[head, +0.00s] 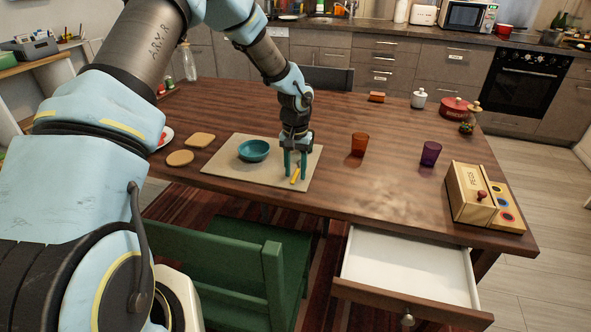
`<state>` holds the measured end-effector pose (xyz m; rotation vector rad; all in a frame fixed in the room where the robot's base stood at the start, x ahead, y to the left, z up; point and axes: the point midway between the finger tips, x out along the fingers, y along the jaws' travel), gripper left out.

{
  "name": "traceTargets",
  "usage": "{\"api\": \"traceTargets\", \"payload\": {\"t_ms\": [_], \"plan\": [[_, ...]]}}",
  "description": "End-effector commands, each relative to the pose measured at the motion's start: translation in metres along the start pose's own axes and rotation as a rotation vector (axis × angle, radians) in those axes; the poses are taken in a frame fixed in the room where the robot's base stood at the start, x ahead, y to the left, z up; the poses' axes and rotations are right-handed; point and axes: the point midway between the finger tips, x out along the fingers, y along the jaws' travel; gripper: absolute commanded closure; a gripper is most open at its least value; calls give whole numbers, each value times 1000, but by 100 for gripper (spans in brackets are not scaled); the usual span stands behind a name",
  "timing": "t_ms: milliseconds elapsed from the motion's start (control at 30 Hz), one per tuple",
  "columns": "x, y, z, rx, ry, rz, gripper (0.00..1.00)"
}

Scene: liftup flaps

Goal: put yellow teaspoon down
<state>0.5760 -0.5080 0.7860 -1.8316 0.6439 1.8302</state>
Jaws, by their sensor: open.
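The yellow teaspoon (294,176) lies on the beige placemat (230,174), near the mat's front edge on its right half. My gripper (295,174) is over the mat and points down. Its two teal fingers are apart, one on each side of the teaspoon. Whether a finger touches the spoon cannot be told. A teal bowl (254,151) stands on the mat to the left of my gripper. Part of the spoon is hidden by the finger.
An orange cup (359,144) and a purple cup (430,153) stand right of the mat. A wooden box (470,194) is at the right edge. Round and square coasters (180,158) lie left. Below the table edge, a drawer (410,266) is open. A green chair (235,265) stands in front.

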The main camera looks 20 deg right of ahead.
Motion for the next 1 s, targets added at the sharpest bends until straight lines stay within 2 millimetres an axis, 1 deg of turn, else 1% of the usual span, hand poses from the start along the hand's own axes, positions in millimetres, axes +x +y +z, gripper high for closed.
{"api": "traceTargets", "payload": {"t_ms": [167, 267, 500, 633, 800, 1000], "plan": [[-13, 0, -1, -1, 4, 0, 57], [-31, 0, -2, -2, 6, 0, 57], [-82, 0, -1, -1, 5, -1, 57], [-103, 0, -1, -1, 4, 0, 57], [-119, 0, 0, 0, 1, 0, 57], [-123, 0, 0, 0, 0, 1, 57]]}}
